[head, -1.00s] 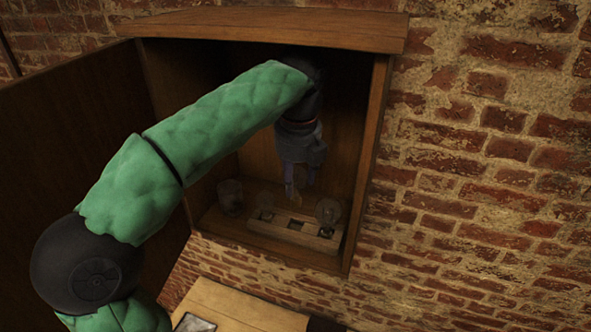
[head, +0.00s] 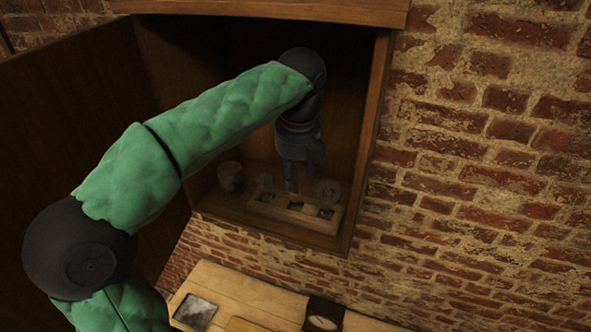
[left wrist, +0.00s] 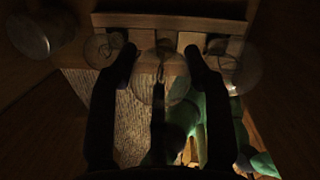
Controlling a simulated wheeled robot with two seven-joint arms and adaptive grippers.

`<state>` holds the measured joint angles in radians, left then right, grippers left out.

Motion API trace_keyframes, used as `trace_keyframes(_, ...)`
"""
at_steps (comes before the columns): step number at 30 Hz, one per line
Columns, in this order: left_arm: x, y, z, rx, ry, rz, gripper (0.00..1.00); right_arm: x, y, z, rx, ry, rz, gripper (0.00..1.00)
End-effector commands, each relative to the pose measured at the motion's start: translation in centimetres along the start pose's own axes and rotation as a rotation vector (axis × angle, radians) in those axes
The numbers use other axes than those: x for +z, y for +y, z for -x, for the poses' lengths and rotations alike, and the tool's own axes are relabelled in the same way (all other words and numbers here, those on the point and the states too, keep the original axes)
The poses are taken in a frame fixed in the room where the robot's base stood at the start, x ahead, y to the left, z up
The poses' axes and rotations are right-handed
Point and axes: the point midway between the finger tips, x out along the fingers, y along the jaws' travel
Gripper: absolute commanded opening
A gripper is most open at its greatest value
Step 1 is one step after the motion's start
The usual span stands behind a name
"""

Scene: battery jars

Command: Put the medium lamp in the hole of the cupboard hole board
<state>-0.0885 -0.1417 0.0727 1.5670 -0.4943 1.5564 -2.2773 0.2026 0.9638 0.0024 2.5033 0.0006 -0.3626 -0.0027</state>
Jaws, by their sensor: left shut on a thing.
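The hole board (head: 258,206), a pale block with dark square holes, lies on the cupboard floor; it also shows in the left wrist view (left wrist: 165,20). My left gripper (head: 292,190) points down over its middle. In the left wrist view its fingers (left wrist: 160,55) are shut on a clear glass lamp (left wrist: 160,78), which I take as the medium lamp. The lamp is at the board's middle; I cannot tell whether its base is inside the hole. Another glass lamp (left wrist: 103,48) stands at the board's left and one (left wrist: 235,72) at its right. My right gripper is not in view.
A round jar-like container (head: 230,176) stands left of the board inside the cupboard (head: 385,110). The cupboard's walls and top close in around my arm. A wooden table (head: 255,300) below holds a dark flat plate (head: 194,312) and a black holder (head: 323,315).

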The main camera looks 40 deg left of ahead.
Motion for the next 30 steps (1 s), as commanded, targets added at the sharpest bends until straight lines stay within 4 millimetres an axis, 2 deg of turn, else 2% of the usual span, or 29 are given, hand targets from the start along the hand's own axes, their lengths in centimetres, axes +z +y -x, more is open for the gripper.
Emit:
trace_keyframes(13,0.0,0.0,0.0,0.002,-0.007,-0.001,0.11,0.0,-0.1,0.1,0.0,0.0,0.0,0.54)
trace_keyframes(30,-0.2,0.0,-1.1,0.002,-0.007,0.0,0.11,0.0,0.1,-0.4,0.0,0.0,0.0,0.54)
